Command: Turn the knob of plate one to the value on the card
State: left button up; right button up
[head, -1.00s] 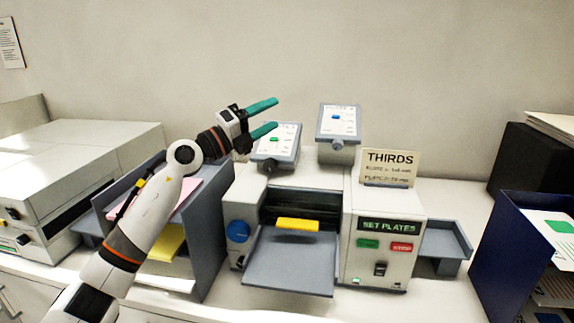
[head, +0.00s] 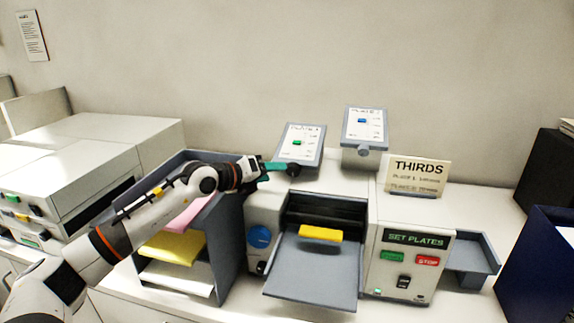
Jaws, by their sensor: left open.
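Plate one (head: 302,136) is a tilted grey-framed panel with a white scale and a green marker, at the back left of the folding machine. Its dark round knob (head: 293,170) is at its lower edge. My left gripper (head: 283,167) is open, with its teal fingertips at the knob; I cannot tell whether they touch it. The card (head: 418,168) reads THIRDS, with smaller lines for plate 1 and plate 2 too blurred to read. Plate two (head: 365,121), with a blue marker, stands to the right above its grey knob (head: 363,152). My right gripper is out of view.
The machine's front has a grey tray (head: 310,275), a yellow piece (head: 320,233), a blue knob (head: 259,237), and a SET PLATES display (head: 415,239) above green and red buttons. A paper rack (head: 228,250) stands left, under my left arm. A navy holder (head: 535,270) is at right.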

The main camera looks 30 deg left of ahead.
aim_at(291, 171)
pick_arm(q)
jog(key=p+x, duration=0.2)
jog(key=x, duration=0.4)
jog(key=shift+d+r, duration=0.15)
jog(key=shift+w+f, duration=0.2)
jog(key=shift+w, duration=0.1)
jog(key=shift+s+d, duration=0.1)
jog(key=c, duration=1)
